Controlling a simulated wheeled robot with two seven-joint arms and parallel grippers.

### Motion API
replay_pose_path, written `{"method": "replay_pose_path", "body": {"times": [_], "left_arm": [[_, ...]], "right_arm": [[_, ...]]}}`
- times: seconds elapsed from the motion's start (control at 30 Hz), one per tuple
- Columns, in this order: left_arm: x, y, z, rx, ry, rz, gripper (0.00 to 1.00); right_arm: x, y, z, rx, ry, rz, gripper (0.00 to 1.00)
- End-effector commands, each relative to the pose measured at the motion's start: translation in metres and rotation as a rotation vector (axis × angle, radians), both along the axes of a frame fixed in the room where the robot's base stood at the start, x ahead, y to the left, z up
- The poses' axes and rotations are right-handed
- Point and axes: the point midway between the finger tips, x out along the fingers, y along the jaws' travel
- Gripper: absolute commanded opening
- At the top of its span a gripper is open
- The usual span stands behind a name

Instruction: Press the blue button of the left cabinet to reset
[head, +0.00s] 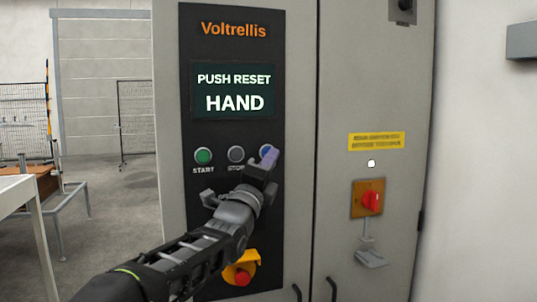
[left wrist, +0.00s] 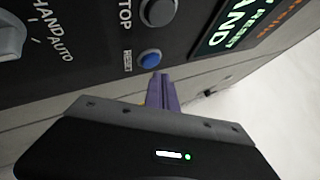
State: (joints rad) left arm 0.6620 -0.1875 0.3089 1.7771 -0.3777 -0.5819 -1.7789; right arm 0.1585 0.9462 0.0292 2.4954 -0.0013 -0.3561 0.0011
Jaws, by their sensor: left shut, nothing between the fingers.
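The cabinet (head: 299,110) stands in front of me, with a black panel holding a screen (head: 233,90) that reads "PUSH RESET HAND". The blue button (head: 265,149) is at the right end of the button row, partly covered by my left gripper (head: 266,162) in the head view. In the left wrist view the blue button (left wrist: 149,59) shows beside the label "RESET". The purple fingertips of my left gripper (left wrist: 162,78) are shut and empty, close to the button's lower right edge. I cannot tell whether they touch it. My right gripper is not in view.
A green START button (head: 203,156) and a grey STOP button (head: 236,154) sit left of the blue one. A selector knob (left wrist: 10,38) reads HAND/AUTO. A red emergency button (head: 243,277) is below my arm. A red rotary switch (head: 371,201) is on the right door.

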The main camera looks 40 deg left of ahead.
Motion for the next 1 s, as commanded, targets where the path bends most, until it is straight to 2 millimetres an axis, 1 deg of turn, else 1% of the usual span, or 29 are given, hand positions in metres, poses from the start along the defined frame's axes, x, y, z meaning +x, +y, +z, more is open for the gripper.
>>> {"method": "replay_pose_path", "body": {"times": [0.47, 0.7, 1.0], "left_arm": [[0.0003, 0.0003, -0.0002, 0.0, 0.0, 0.0, 0.0], [0.0038, 0.0058, -0.0006, 0.0, -0.001, 0.001, 0.0], [0.0047, 0.007, 0.0004, 0.0, 0.0, 0.0, 0.0]], "right_arm": [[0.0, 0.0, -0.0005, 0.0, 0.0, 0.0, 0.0], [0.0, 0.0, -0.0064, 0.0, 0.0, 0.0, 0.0], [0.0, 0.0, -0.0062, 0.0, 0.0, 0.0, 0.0]]}}
